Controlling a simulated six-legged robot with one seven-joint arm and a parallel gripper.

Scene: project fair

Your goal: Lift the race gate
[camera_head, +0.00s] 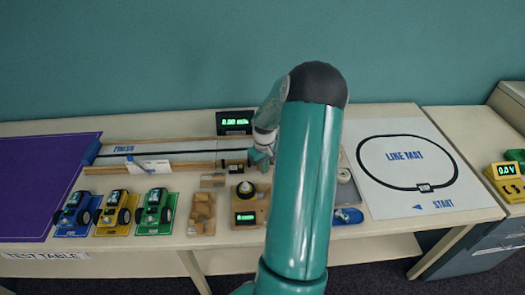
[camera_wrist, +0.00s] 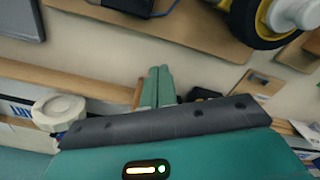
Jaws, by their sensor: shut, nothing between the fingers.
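The race track (camera_head: 180,156) has wooden rails and a blue FINISH mark at its left end. Its right end is partly behind my arm. I cannot clearly make out the race gate; that track end is small and partly covered. My gripper (camera_head: 255,159) is low over the track's right end. In the wrist view my gripper (camera_wrist: 159,71) shows two green fingers pressed together with nothing between them. A wooden rail (camera_wrist: 85,84) runs from the left up to beside the fingers. I cannot tell if they touch it.
A lit display (camera_head: 234,122) stands behind the track. Blue (camera_head: 73,214), yellow (camera_head: 114,212) and green (camera_head: 155,210) cars are in front. A wooden board with a display (camera_head: 246,218) is near my arm.

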